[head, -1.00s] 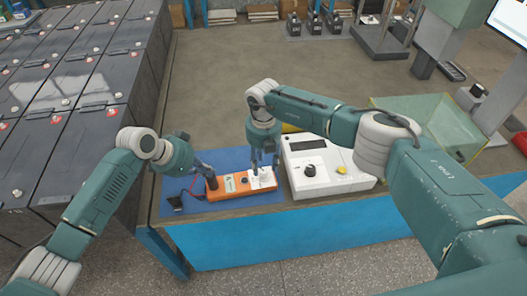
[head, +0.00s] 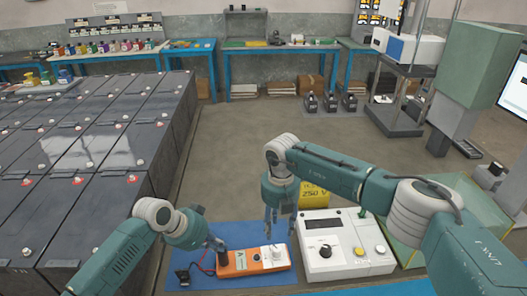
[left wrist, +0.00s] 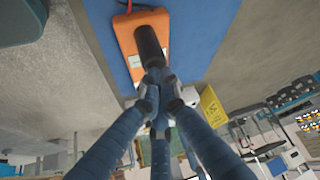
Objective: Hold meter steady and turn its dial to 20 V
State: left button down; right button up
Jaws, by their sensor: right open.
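The orange meter (head: 240,264) lies on a blue mat (head: 215,283) near the table's front. The left gripper (head: 217,244) is at the black handle. In the left wrist view its fingers (left wrist: 159,84) close around the top of the handle (left wrist: 150,45), above the orange body (left wrist: 126,38). The right gripper (head: 279,234) is open and empty, pointing down above the white dial. The dial's markings are too small to read.
A white instrument box (head: 318,262) with a black knob and a yellow button stands right of the meter. A yellow 250 V sign (head: 314,194) is behind it. A clear greenish bin (head: 408,240) is further right. Red and black leads lie left of the meter.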

pick_arm(q)
jog(key=shift+s+a+r+p, duration=0.15)
jog(key=shift+s+r+p, duration=0.05)
jog(key=shift+p, duration=0.4)
jog(key=r+p, duration=0.4)
jog(key=r, duration=0.1)
jog(key=shift+w+r+p, duration=0.15)
jog(key=shift+w+p, duration=0.1)
jog(key=shift+p, duration=0.05)
